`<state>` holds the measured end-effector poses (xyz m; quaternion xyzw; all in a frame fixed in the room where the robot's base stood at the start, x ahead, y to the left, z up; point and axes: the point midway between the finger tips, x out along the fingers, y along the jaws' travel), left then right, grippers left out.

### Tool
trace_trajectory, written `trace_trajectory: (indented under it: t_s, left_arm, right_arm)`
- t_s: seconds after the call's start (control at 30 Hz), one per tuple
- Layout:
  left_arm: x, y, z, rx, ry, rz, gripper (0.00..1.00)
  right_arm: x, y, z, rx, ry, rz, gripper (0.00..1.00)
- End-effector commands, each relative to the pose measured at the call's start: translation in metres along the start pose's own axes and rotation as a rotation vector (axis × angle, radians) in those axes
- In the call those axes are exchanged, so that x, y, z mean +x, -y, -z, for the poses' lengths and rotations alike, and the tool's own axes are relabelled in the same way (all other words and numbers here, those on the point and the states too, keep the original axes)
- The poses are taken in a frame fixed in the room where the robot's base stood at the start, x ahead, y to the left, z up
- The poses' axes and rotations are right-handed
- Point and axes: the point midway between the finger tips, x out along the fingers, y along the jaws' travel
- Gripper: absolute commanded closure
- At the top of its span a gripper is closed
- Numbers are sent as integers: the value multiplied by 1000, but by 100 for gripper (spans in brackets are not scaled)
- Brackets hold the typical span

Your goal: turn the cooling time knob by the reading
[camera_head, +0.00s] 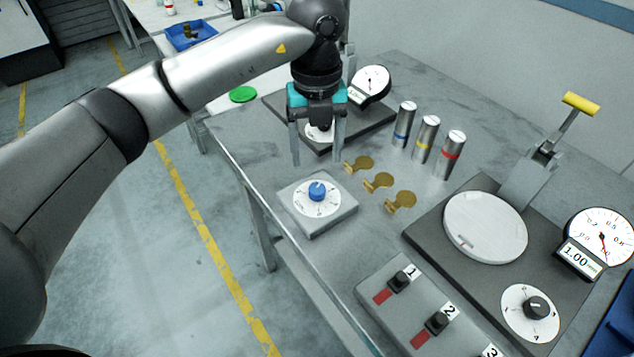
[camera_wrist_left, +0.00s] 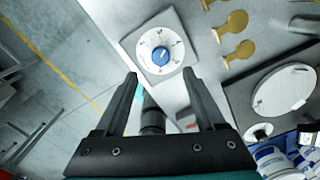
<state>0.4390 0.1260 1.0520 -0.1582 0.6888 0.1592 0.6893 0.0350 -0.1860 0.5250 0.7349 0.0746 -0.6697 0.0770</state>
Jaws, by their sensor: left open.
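A blue knob (camera_head: 317,190) sits in the middle of a white dial on a grey box near the table's front edge. It also shows in the left wrist view (camera_wrist_left: 160,56), just beyond the fingertips. The dial's lettering is too small to read. A black knob (camera_head: 536,307) sits on another white dial at the right. I cannot tell from lettering which one is for cooling time. A round gauge (camera_head: 598,233) with a red needle has a display (camera_head: 579,258) reading 1.00. My left gripper (camera_head: 317,158) points down, open and empty, above and behind the blue knob, apart from it.
A second gauge (camera_head: 371,80) stands on a dark plate behind my left gripper. A numbered switch box (camera_head: 385,312) is in front. A round plate (camera_head: 485,228) has a yellow-handled lever behind it.

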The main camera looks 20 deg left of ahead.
Motion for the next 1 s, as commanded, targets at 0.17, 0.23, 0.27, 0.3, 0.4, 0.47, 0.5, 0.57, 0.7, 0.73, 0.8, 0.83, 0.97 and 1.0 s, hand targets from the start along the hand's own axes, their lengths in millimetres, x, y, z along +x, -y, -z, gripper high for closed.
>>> trace_trajectory:
  t_s: [0.17,0.23,0.27,0.3,0.4,0.47,0.5,0.57,0.7,0.73,0.8,0.83,0.97,1.0]
  left_arm:
    - [41,-1,1,0,-4,-2,28]
    - [54,0,1,0,-4,-1,28]
    - [59,0,1,0,-4,-1,28]
    - [65,0,1,1,-3,0,28]
    - [76,0,1,0,-3,1,28]
    - [81,0,1,0,-2,2,28]
    - [83,0,0,0,-1,2,28]
    - [85,0,0,1,-1,2,28]
    - [86,1,0,1,0,2,28]
    - [86,1,0,1,0,2,28]
    - [86,1,0,1,0,2,28]
    - [86,1,0,1,0,2,28]
    - [86,1,0,1,-1,3,42]
    - [86,1,0,1,-1,3,46]
  right_arm:
    - [4,-1,-1,-1,1,-2,100]
    - [5,-2,-2,-1,2,-2,100]
    - [5,-2,-2,-1,2,-3,100]
    - [6,-2,-2,-1,2,-3,100]
    - [7,-2,-2,-1,2,-3,100]
    - [7,-2,-2,-1,2,-3,100]
    - [7,-2,-2,-1,2,-3,100]
    - [7,-2,-2,-1,2,-3,100]
    - [7,-2,-2,-1,2,-3,100]
    - [7,-2,-2,-1,2,-3,100]
    - [7,-2,-2,-1,2,-3,100]
    - [7,-2,-2,-1,2,-3,100]
    - [7,-2,-2,0,2,-3,100]
    - [7,-2,-2,0,2,-3,100]
